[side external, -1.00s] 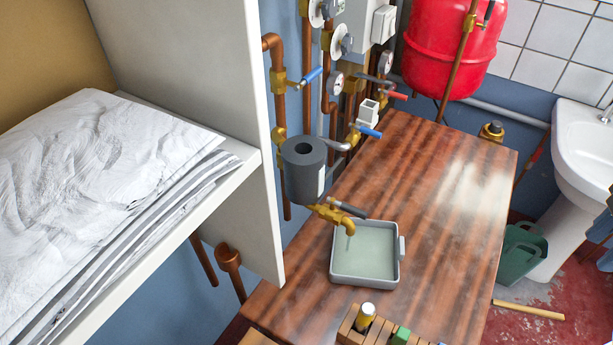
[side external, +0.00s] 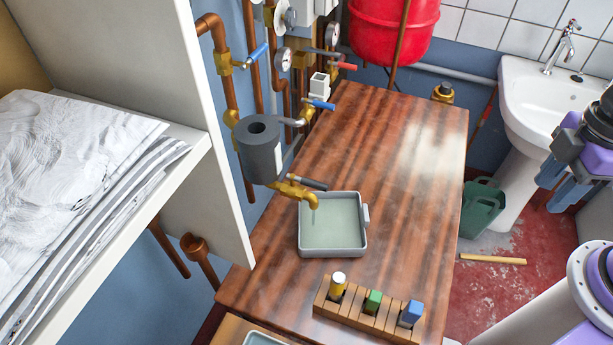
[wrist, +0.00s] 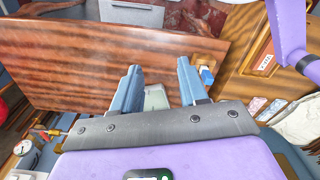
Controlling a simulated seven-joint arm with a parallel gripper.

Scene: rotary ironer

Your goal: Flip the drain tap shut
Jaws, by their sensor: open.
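The drain tap (side external: 295,191) is brass and sticks out to the right from the base of a grey cylinder (side external: 260,152). Its dark grey lever (side external: 309,183) points right, roughly along the tap body. A thin stream seems to fall from the spout into a grey tray (side external: 362,240) of pale green liquid on the wooden table. My gripper (side external: 562,184) is at the far right, well away from the tap, with nothing in its fingers. In the wrist view my gripper (wrist: 159,86) has its two blue fingers apart, with the tray partly visible between them. I cannot make out the drain tap there.
A wooden block (side external: 362,318) with yellow, green and blue pieces stands at the table's front. Pipes with a blue-handled valve (side external: 320,104) and a red-handled valve (side external: 344,66) line the wall behind. A shelf panel (side external: 215,120) stands left of the tap. The table's right side is clear.

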